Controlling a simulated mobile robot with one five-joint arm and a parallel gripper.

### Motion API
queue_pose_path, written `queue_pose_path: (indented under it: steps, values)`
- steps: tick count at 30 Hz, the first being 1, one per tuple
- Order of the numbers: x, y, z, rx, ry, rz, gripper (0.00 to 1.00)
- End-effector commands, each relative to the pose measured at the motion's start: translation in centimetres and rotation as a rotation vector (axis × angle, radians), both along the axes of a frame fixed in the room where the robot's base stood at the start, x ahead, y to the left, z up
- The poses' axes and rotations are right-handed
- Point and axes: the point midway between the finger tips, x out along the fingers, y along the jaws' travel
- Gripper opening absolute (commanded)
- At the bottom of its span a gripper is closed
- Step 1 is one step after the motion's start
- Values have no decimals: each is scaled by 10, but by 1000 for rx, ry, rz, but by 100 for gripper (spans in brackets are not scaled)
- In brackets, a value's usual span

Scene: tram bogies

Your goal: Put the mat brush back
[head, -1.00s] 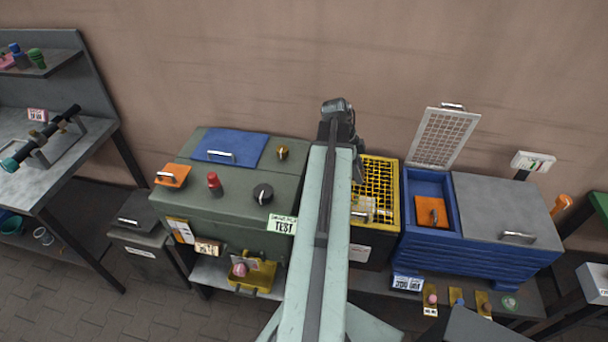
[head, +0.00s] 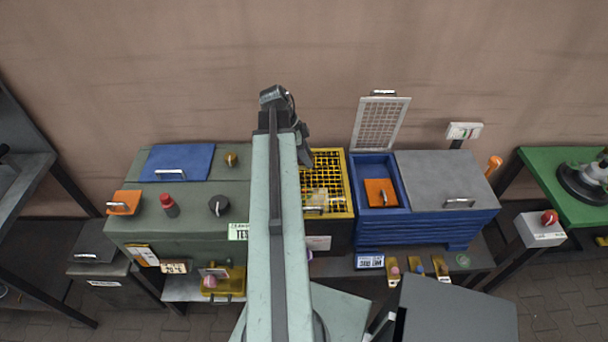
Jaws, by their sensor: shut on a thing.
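My gripper (head: 304,152) shows only as a dark piece at the far end of my arm, beside the yellow-rimmed grid box (head: 349,192). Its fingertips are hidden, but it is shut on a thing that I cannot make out. I cannot pick out a mat brush for certain in the head view. The grid box lies to the right of and below the gripper in the picture, and my arm hides part of its left side.
A blue bin (head: 368,162) with a raised mesh lid (head: 380,124) stands right of the grid box. A green-grey cabinet (head: 191,201) with knobs stands left. A grey lid (head: 443,179) covers the bin's right side. A green table (head: 556,176) stands far right.

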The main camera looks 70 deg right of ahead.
Motion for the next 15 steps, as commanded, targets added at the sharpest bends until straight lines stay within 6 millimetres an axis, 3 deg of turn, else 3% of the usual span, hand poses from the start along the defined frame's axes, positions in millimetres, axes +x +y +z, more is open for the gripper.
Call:
queue_pose_path:
  steps: [1,6,12,15]
  values:
    - [0,0,-18,0,0,0,0]
    - [1,0,-54,0,0,1,0]
    - [1,0,-57,-1,0,1,0]
    - [1,0,-69,-1,0,1,0]
